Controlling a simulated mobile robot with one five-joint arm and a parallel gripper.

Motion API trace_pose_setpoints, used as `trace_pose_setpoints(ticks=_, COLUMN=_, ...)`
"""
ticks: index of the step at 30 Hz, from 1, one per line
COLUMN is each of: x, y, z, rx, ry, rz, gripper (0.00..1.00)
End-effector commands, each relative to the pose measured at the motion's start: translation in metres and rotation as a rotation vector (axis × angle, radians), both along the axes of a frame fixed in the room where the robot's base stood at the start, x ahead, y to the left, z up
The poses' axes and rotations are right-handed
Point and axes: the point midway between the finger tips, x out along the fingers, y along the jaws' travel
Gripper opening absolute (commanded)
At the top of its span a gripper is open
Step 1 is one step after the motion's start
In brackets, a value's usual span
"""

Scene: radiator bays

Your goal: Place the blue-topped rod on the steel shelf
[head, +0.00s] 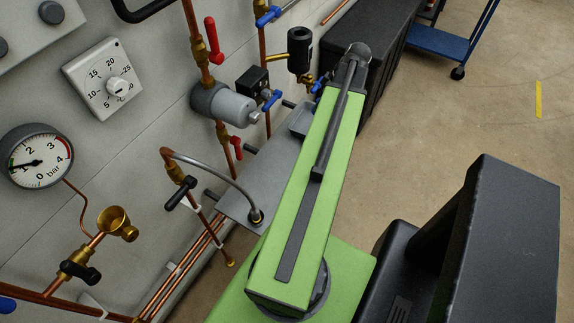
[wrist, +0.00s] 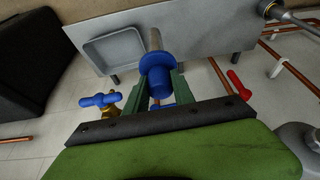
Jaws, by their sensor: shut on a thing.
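The blue-topped rod (wrist: 158,78) is between the green fingers of my gripper (wrist: 159,88) in the wrist view. My gripper is shut on its blue top, and the grey shaft points away from the fingers. The steel shelf (wrist: 206,40) lies behind the rod in that view, and the shaft overlaps its surface beside the tray. I cannot tell whether the shaft touches the shelf. In the head view the steel shelf (head: 246,185) runs along the wall, left of my green arm. My gripper and the rod are hidden behind the arm there.
A shallow grey tray (wrist: 115,50) sits on the shelf, left of the rod. A blue-handled valve (wrist: 98,100) and a red handle (wrist: 239,85) flank my gripper. A hose (head: 215,170) arches to the shelf's near end. A black cabinet (head: 385,50) stands beyond the shelf.

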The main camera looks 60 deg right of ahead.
Motion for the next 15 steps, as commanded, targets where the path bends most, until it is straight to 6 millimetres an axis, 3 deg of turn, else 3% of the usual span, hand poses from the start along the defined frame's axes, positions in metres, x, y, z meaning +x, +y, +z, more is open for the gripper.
trace_pose_setpoints(ticks=1, x=0.003, y=-0.006, z=-0.029, rx=-0.001, ry=-0.001, rz=0.029, gripper=0.0)
trace_pose_setpoints(ticks=3, x=0.006, y=-0.008, z=-0.039, rx=-0.002, ry=-0.003, rz=0.066, gripper=0.0)
trace_pose_setpoints(ticks=11, x=0.009, y=-0.007, z=-0.044, rx=-0.003, ry=-0.004, rz=0.106, gripper=0.0)
trace_pose_setpoints(ticks=15, x=0.029, y=0.01, z=-0.065, rx=-0.004, ry=-0.004, rz=0.109, gripper=0.0)
